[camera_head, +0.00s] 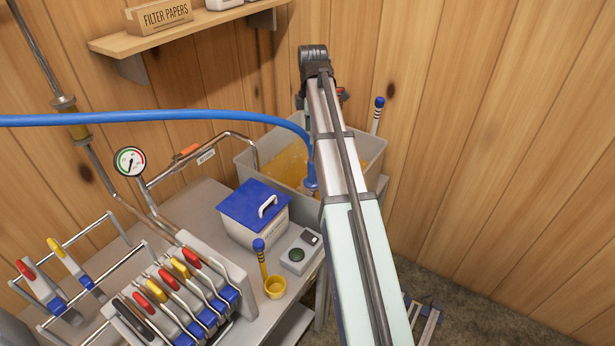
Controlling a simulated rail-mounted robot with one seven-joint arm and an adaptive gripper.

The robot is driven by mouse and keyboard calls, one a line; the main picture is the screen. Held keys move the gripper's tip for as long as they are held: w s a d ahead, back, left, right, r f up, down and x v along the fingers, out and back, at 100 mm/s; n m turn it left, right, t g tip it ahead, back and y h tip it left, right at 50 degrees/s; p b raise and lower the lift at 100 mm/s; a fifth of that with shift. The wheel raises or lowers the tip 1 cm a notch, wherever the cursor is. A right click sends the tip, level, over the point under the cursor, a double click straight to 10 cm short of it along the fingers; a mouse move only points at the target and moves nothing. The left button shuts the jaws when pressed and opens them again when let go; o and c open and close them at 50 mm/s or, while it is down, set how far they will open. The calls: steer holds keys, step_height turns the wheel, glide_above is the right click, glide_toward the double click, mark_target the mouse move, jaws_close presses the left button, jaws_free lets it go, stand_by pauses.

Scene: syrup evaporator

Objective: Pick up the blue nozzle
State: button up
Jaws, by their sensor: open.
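The blue nozzle (311,184) hangs at the end of the blue hose (170,117), at the front right of the grey basin (243,158) of amber liquid. My arm passes just right of the nozzle and covers part of the basin. The arm runs up to a dark joint at the top centre. My gripper does not show; the far part of the arm is hidden behind the nearer links.
A valve rack (175,300) is front left. A shelf (180,30) and wooden walls bound the corner. Another blue-capped stick (378,110) stands at the basin's back right.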

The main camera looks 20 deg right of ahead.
mark_target(312, 169)
step_height(312, 169, down, 9)
steer(key=shift+f+p, duration=0.15)
steer(key=shift+p, duration=0.95)
steer(key=shift+s+f+p, duration=0.2)
steer(key=shift+f+p, duration=1)
steer(key=shift+f, duration=1.45)
jaws_close()
